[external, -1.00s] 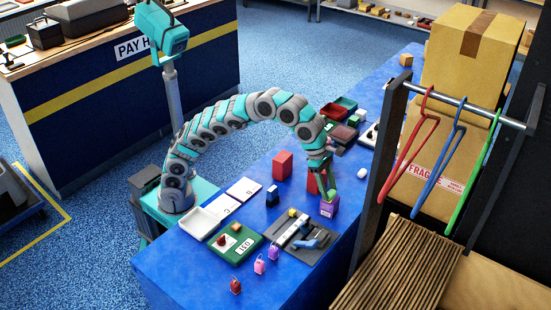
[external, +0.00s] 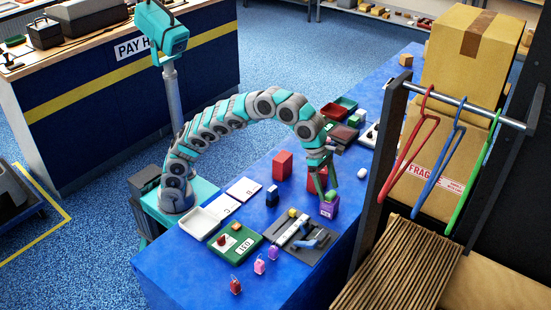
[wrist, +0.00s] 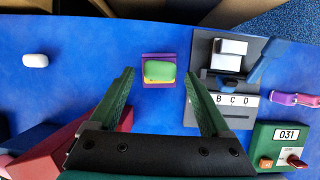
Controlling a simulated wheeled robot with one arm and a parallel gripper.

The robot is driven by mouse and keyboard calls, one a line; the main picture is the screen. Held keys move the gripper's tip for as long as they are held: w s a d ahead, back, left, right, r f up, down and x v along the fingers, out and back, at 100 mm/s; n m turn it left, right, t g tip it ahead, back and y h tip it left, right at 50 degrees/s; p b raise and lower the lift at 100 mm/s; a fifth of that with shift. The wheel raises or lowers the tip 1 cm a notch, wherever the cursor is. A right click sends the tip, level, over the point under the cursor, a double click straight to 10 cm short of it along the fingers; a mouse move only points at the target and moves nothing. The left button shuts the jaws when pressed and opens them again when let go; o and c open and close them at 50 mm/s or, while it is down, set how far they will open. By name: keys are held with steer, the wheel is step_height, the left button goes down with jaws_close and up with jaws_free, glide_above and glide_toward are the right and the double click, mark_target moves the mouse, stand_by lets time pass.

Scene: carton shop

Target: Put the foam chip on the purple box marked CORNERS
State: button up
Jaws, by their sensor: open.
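The purple box (external: 329,208) stands on the blue table near its right edge; it also shows in the wrist view (wrist: 146,84). A green, rounded piece with some yellow at its lower edge, which looks like the foam chip (wrist: 160,70), lies on top of the box. The chip is a small green patch in the external view (external: 331,195). My gripper (wrist: 163,76) is open, its green fingers spread wide on either side of the chip, apart from it. The box's CORNERS marking is not readable.
A grey fixture marked B C D (wrist: 232,97) stands close to the right of the box in the wrist view. A white rounded piece (wrist: 35,60) lies far left, and red blocks (wrist: 90,150) are at lower left. A hanger rack (external: 385,140) rises beside the table.

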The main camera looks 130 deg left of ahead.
steer(key=v, duration=0.7)
stand_by(0.4)
